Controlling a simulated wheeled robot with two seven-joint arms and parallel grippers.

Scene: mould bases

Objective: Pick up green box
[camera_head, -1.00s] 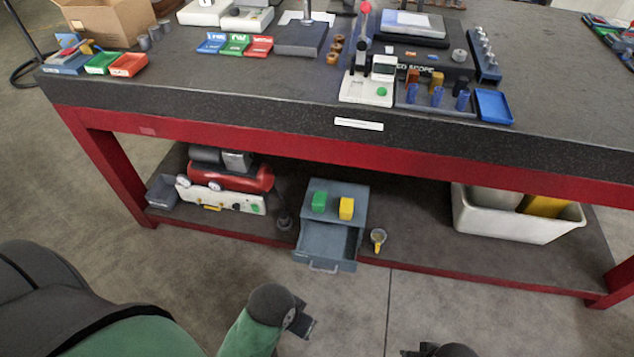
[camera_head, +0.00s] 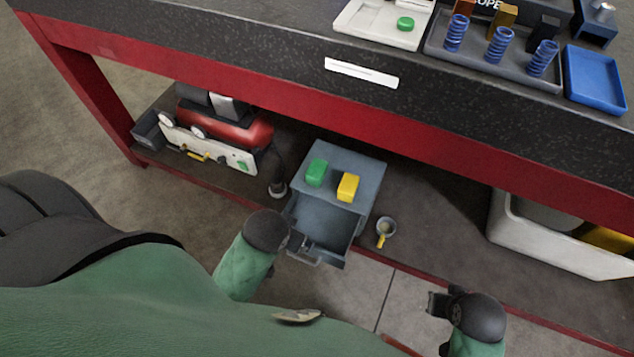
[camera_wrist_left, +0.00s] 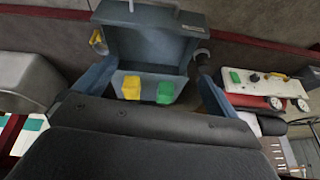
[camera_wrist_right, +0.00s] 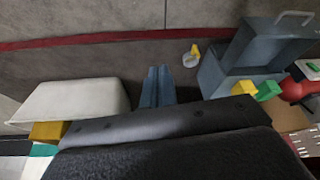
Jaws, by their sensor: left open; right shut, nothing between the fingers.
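The green box (camera_head: 316,172) sits on top of a grey-blue drawer cabinet (camera_head: 362,160) on the lower shelf, left of a yellow box (camera_head: 348,187). The cabinet's drawer (camera_head: 325,222) is pulled out and looks empty. My left gripper (camera_head: 306,245) is open near the drawer's front, lower than the green box and apart from it. In the left wrist view, the green box (camera_wrist_left: 165,93) and yellow box (camera_wrist_left: 132,88) show between the spread fingers. My right gripper (camera_head: 436,303) is shut and empty, low on the right. Its closed fingers also show in the right wrist view (camera_wrist_right: 157,72).
The workbench edge with red beam (camera_head: 300,105) overhangs the shelf. A yellow-handled cup (camera_head: 385,230) stands right of the drawer. A red machine (camera_head: 225,130) is on the left, a white bin (camera_head: 540,235) on the right. Shelf space between cup and bin is clear.

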